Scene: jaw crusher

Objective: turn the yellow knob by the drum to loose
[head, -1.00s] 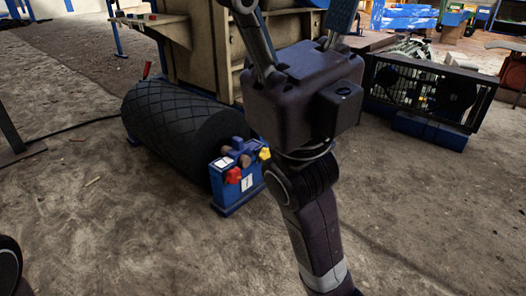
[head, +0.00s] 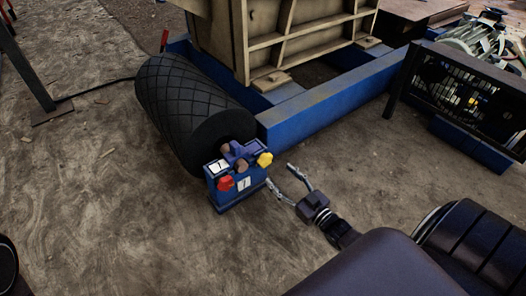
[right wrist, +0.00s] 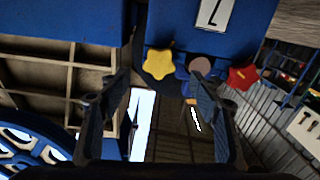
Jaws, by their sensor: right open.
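The yellow knob (head: 265,160) is a star-shaped handle at the right side of the blue box (head: 236,189) by the end of the black drum (head: 190,112). My right gripper (head: 279,174) is open and empty just right of the blue box, fingers pointing toward it. In the right wrist view the yellow knob (right wrist: 159,63) shows between the two open fingers (right wrist: 160,82), ahead of their tips and clear of both. Whether the knob is tight or loose cannot be told.
A red knob (head: 226,183) sits on the same box, left of the yellow one. A blue frame beam (head: 330,108) runs behind my right gripper. A caged machine (head: 462,95) stands at the right. The floor in front of the box is clear.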

